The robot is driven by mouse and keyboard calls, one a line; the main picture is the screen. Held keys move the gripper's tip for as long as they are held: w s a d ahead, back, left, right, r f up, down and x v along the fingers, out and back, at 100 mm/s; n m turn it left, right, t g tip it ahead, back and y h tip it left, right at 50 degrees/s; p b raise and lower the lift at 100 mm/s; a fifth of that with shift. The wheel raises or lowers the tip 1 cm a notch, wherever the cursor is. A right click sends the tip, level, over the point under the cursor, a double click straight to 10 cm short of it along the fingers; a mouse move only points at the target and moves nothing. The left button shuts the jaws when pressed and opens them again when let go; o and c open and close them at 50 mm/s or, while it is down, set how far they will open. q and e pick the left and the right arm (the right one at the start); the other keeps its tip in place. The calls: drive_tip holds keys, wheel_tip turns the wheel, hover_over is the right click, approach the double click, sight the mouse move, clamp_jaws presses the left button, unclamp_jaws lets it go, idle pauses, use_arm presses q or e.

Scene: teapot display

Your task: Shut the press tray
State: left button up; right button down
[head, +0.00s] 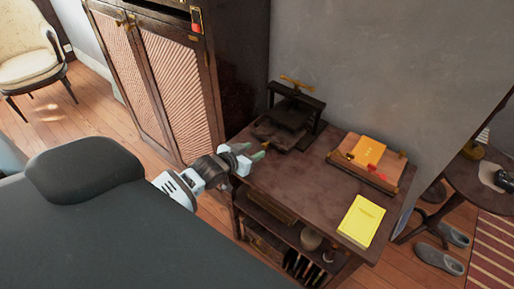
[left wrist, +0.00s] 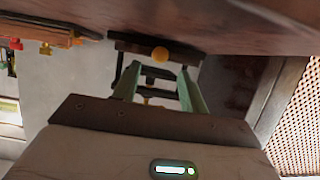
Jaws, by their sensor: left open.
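The dark press (head: 292,106) with a brass handle on top stands at the back of the brown table. Its tray (head: 272,134) juts out at the front, towards my left gripper (head: 250,152). That gripper is open and empty at the table's left edge, just short of the tray. In the left wrist view, which is turned over, the tray's dark front (left wrist: 185,50) with a round gold knob (left wrist: 160,54) shows ahead of my left gripper (left wrist: 160,70), apart from the fingers. My right gripper is not in view.
A wooden stand (head: 385,176) with an orange book (head: 369,151) is right of the press. A yellow book (head: 361,221) lies at the table's right front. A tall cabinet (head: 180,80) stands to the left. The middle of the tabletop (head: 300,185) is clear.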

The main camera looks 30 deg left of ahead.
use_arm(q)
drive_tip(key=shift+v, duration=1.2)
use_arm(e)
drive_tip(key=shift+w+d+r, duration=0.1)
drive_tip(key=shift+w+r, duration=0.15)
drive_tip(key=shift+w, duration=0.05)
use_arm(q)
drive_tip(key=shift+c, duration=0.4)
